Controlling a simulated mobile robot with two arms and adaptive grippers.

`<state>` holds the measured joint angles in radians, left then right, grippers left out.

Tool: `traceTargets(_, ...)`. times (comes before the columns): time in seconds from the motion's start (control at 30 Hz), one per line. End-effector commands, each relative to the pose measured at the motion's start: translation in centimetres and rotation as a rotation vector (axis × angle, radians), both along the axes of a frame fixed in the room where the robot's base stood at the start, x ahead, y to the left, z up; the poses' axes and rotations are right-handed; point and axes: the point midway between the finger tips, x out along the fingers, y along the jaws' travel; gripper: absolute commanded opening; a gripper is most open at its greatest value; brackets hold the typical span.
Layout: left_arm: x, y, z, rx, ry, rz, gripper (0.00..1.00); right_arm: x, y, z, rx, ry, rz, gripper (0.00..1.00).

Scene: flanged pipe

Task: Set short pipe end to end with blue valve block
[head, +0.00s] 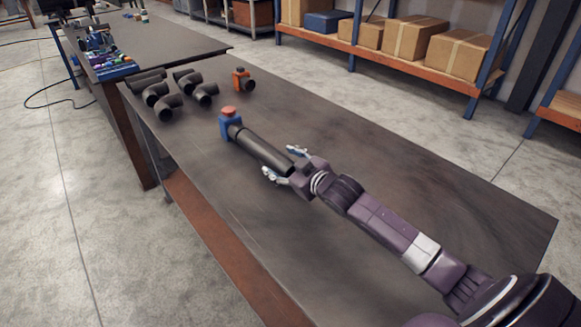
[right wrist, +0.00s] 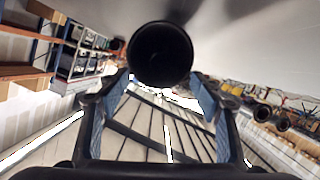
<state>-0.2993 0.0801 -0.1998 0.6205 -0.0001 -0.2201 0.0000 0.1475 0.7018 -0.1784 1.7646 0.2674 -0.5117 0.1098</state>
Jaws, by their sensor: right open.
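The short pipe (head: 262,148) is dark and lies on the near table. Its far end meets the blue valve block (head: 229,126), which has a red top; the two look lined up and touching, though a small gap cannot be ruled out. My right gripper (head: 284,163) is open at the pipe's near end, one finger on each side. In the right wrist view the pipe's round open end (right wrist: 160,54) shows between and above the spread fingers (right wrist: 159,85), apart from the palm. The blue valve block is hidden there. My left gripper is not in view.
Several dark elbow pipes (head: 160,96) lie at the table's far left, with an orange valve block (head: 240,79) near them. The table (head: 420,190) is bare to the right of my arm. A second table (head: 160,45) with small parts stands beyond; shelves with boxes (head: 414,37) are behind.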

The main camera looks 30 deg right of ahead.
Motion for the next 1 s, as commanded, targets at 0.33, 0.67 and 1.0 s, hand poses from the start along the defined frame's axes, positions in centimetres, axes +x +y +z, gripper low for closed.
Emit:
traceTargets(0.33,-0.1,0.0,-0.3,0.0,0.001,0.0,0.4,-4.6,-0.2,1.2,-0.001,0.001,0.0,0.6)
traceTargets(0.67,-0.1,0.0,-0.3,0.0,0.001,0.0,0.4,-5.1,-0.2,1.5,0.0,0.0,-0.001,0.6)
traceTargets(1.0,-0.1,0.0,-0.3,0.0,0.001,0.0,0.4,-5.1,-0.2,1.5,0.0,0.0,-0.001,0.6)
